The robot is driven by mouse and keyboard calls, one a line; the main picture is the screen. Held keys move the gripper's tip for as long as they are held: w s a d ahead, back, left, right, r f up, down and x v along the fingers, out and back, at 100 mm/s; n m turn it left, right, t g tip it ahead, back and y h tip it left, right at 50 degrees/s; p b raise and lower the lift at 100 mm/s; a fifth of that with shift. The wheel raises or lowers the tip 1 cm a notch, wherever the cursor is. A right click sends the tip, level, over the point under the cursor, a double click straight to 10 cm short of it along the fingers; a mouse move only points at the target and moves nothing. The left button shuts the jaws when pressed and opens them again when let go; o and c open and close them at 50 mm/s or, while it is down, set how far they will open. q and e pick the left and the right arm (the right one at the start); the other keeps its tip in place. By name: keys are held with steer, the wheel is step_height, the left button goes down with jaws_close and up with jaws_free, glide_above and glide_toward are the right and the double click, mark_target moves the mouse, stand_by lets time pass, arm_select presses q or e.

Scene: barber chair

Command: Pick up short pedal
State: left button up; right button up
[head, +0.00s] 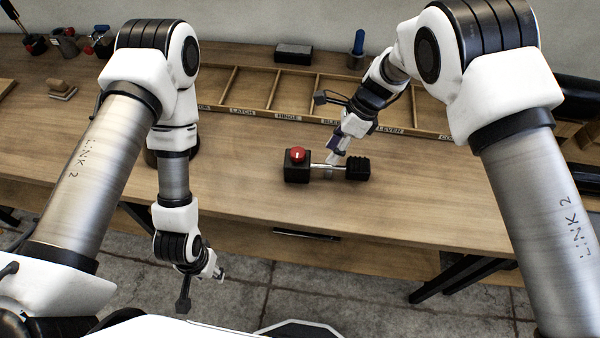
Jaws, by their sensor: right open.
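The short pedal appears to be the piece on the workbench (230,205) with a metal rod (345,170) and a black ribbed grip (357,169) at its right end. The rod's left end meets a black block (297,172) topped by a red knob (297,155). My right gripper (332,161) reaches down from behind at the rod, its jaws open. Whether its fingers touch the rod is too small to tell. My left gripper (220,274) hangs low in front of the bench edge, over the floor, away from the pedal; its jaws are too small to read.
A wooden divided tray (270,113) with labelled compartments runs along the back. A black block (293,52) and a blue-handled tool (358,42) stand behind it. Small tools (65,40) and a wooden block (61,88) sit far left. The bench front is clear.

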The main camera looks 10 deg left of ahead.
mark_target(320, 166)
steer(key=p+x, duration=0.3)
steer(key=x, duration=0.4)
steer(key=shift+w+a, duration=0.1)
steer(key=shift+a, duration=0.05)
steer(key=shift+a+f, duration=0.1)
steer(key=shift+a, duration=0.05)
jaws_close()
